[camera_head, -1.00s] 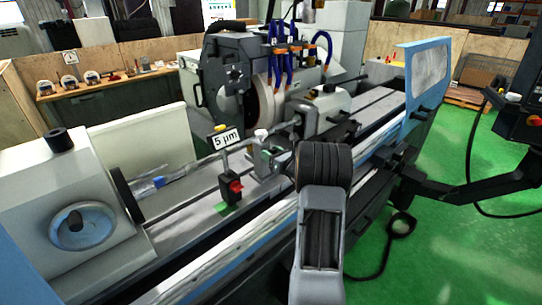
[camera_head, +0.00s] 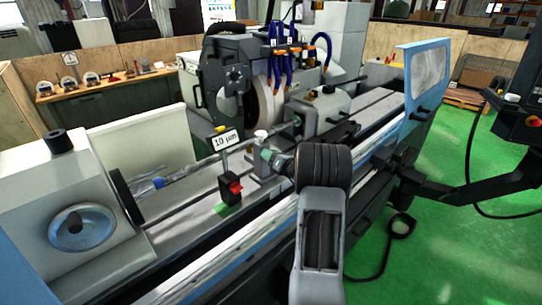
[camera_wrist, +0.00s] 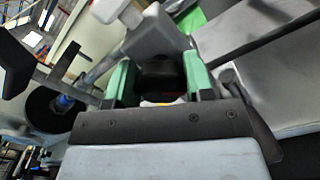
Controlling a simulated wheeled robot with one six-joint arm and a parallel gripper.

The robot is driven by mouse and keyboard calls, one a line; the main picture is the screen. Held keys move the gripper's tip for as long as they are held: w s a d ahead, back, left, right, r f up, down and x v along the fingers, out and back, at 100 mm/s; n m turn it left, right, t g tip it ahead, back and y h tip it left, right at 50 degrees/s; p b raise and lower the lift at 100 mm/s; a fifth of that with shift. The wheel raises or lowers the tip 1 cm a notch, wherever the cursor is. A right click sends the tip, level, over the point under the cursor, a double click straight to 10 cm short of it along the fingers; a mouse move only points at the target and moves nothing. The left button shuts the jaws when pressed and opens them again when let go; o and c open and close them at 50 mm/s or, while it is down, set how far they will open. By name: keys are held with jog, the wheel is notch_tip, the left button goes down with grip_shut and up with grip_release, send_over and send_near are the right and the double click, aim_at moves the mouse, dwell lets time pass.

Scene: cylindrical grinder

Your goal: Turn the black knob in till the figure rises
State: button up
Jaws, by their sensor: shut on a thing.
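The display sign (camera_head: 226,140) stands above the grinder bed and reads 10 µm. My gripper (camera_head: 271,157) is at the bed, just right of the sign, with the arm reaching in from the front. In the wrist view its two green fingers (camera_wrist: 160,80) stand on either side of the black knob (camera_wrist: 160,72), shut on it. The knob is hidden in the head view by the gripper and the parts around it.
A grinding wheel (camera_head: 265,105) with blue hoses is behind. The blue-framed guard (camera_head: 428,75) is at the right.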

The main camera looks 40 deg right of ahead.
jog(key=o, duration=0.9)
jog(key=shift+o, duration=0.2)
jog(key=s+d+b, duration=0.2)
jog(key=s+b, duration=0.1)
jog(key=s, duration=1)
jog(key=shift+s, duration=0.35)
